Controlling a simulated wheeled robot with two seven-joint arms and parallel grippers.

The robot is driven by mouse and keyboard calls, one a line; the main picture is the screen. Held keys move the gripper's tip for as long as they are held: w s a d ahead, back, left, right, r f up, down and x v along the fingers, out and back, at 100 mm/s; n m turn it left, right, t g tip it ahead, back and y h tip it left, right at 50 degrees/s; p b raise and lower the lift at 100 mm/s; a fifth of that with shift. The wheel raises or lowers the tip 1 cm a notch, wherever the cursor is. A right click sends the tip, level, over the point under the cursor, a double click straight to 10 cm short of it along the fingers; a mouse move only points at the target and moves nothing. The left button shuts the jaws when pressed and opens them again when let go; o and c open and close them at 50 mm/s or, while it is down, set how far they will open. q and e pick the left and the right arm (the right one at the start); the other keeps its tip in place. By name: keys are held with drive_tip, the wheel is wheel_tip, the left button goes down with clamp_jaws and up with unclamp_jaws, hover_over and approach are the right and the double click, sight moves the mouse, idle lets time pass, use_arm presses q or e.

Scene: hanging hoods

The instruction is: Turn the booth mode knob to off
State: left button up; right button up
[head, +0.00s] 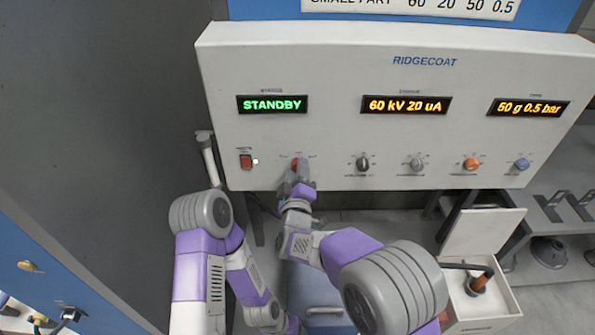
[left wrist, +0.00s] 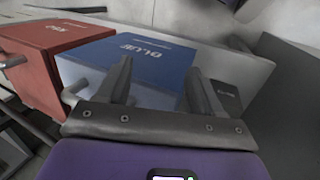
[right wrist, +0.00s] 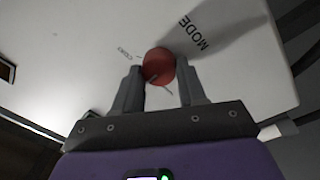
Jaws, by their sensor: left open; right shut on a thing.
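The red booth mode knob (head: 295,164) is on the white control panel, at the left end of the row of knobs. It also shows in the right wrist view (right wrist: 159,66), beside the printed word MODE. My right gripper (head: 296,176) is shut on this knob, one finger on each side of it. The knob's exact pointer setting is hard to read. The panel's left display (head: 272,104) reads STANDBY in green. My left gripper (left wrist: 160,85) is open and empty, facing a blue box (left wrist: 145,65) marked BLUE; its fingers are not clear in the head view.
To the right are a black knob (head: 363,163), a grey knob (head: 417,164), an orange knob (head: 471,162) and a blue knob (head: 521,165). A red box (left wrist: 45,65) stands beside the blue box.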

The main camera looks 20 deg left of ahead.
drive_tip(key=o, duration=1.1)
drive_tip(key=shift+c, duration=0.2)
drive_tip(key=b+v, duration=0.1)
drive_tip(key=v, duration=0.6)
drive_tip(key=shift+s, duration=0.3)
drive_tip(key=shift+d+f, duration=0.1)
